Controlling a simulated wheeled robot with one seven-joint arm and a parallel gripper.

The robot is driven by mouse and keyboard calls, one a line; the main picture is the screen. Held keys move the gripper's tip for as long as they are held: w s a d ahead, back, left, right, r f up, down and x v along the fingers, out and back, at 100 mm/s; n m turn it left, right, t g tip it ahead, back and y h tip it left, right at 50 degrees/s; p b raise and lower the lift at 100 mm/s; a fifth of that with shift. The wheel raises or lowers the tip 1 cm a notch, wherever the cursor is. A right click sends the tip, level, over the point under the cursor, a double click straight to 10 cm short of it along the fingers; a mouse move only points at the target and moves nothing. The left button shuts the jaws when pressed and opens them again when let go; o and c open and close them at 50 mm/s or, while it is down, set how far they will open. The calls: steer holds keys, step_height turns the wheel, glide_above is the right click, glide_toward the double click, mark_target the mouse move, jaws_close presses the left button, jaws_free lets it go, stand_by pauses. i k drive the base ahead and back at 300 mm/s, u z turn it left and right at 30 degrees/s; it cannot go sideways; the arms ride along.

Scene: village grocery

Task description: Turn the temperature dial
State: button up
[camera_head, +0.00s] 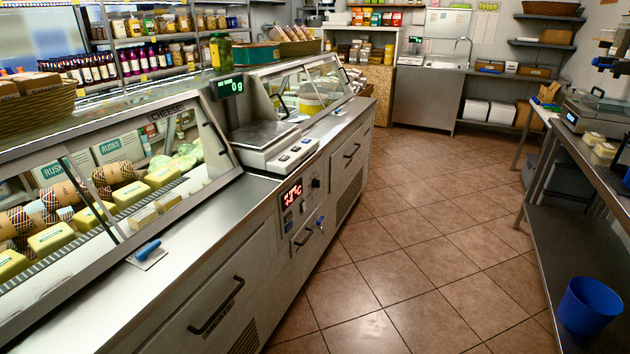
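The temperature dial appears to be the small dark round knob (316,183) on the front panel of the cheese counter. It sits just right of a red lit temperature display (291,193), whose digits are too blurred to read surely. Nothing covers the knob, but it is too small to tell where its pointer stands. My gripper is not in the head view.
Below the display are small switches, a blue-ended fitting (320,222) and a drawer handle (303,238). A scale (265,140) stands on the counter above. The tiled floor (400,230) before the panel is clear. A steel table (570,260) with a blue bucket (588,306) stands right.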

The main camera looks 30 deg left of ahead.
mark_target(315, 182)
steer(key=u, duration=0.6)
steer(key=i, duration=1.35)
steer(key=u, duration=0.65)
